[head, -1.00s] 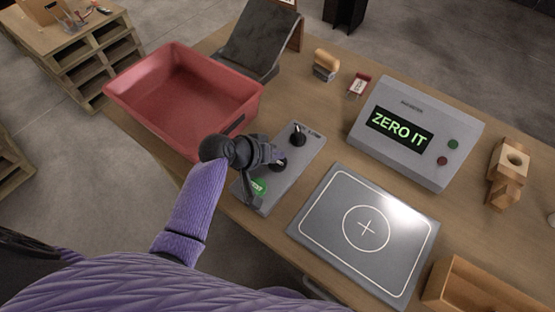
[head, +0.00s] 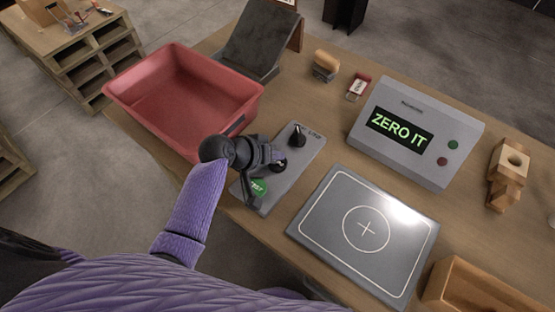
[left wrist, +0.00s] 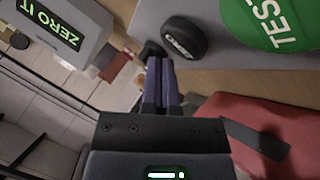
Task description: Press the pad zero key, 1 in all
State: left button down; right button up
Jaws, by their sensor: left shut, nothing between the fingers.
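The grey control strip (head: 272,196) lies on the table and carries a black lever knob (head: 298,136), a black round key (head: 280,166) and a green TEST button. In the left wrist view the black key (left wrist: 183,40) has small white lettering, hard to read, and the green TEST button (left wrist: 275,22) is at top right. My left gripper (head: 276,155) is over the strip at the black key, shut and empty. In the left wrist view its closed fingertips (left wrist: 160,64) appear close beside the key; I cannot tell whether they touch it. My right gripper is not in view.
A grey display box (head: 416,160) reads "ZERO IT". A grey pad (head: 330,235) with a circle and cross lies right of the strip. A red tray (head: 130,97) stands to the left. A wooden block (head: 503,180) and a wooden box (head: 465,290) are at right.

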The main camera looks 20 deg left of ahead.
pick_arm(q)
jog(key=shift+f, duration=0.1)
dwell(0.5)
jog(key=shift+f, duration=0.35)
jog(key=shift+f+b, duration=0.4)
dwell(0.5)
jog(key=shift+r, duration=0.15)
jog(key=shift+r+p, duration=0.7)
jog(key=shift+p, duration=0.3)
notch_tip(320, 180, up, 5)
jog(key=p, duration=0.5)
jog(key=shift+r, duration=0.1)
